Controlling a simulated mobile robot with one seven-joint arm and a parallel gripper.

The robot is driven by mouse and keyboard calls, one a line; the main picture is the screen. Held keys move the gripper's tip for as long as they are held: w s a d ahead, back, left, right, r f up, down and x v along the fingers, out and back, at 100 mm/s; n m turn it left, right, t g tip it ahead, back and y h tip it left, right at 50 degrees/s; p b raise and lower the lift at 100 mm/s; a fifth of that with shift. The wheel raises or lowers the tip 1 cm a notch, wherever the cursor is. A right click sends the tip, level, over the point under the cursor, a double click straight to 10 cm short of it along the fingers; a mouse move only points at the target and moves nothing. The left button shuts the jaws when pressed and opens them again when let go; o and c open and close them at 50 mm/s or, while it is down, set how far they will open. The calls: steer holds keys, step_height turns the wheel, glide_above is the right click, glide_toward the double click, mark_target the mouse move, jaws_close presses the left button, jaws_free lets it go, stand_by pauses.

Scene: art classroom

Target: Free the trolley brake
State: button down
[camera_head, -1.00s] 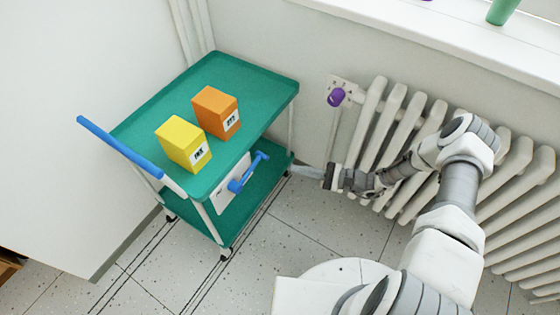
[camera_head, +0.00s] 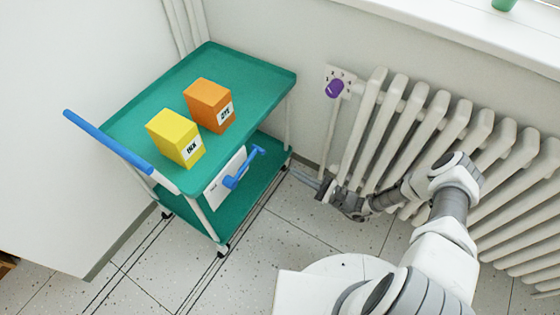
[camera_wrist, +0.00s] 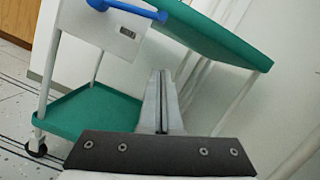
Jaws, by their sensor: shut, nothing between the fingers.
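The green two-shelf trolley (camera_head: 255,85) stands against the wall corner, with a blue push handle (camera_head: 110,140) on its left. A blue lever (camera_head: 243,168) is mounted on a white plate (camera_head: 217,191) between the shelves; it also shows at the top of the wrist view (camera_wrist: 128,10). I take this lever for the brake. My gripper (camera_head: 300,176) is shut and empty, to the right of the trolley near its lower shelf and apart from the lever. In the wrist view the closed fingers (camera_wrist: 161,100) point towards the trolley's right side.
A yellow box (camera_head: 176,138) and an orange box (camera_head: 209,105) stand on the top shelf. A white radiator (camera_head: 400,130) with a purple valve knob (camera_head: 334,89) lies along the wall behind my arm. Speckled floor in front is clear.

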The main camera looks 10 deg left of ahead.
steer(key=w+a+r+b, duration=0.1)
steer(key=a+r+b, duration=0.1)
steer(key=a+r, duration=0.4)
steer(key=shift+w+a, duration=0.2)
steer(key=shift+a, duration=1.5)
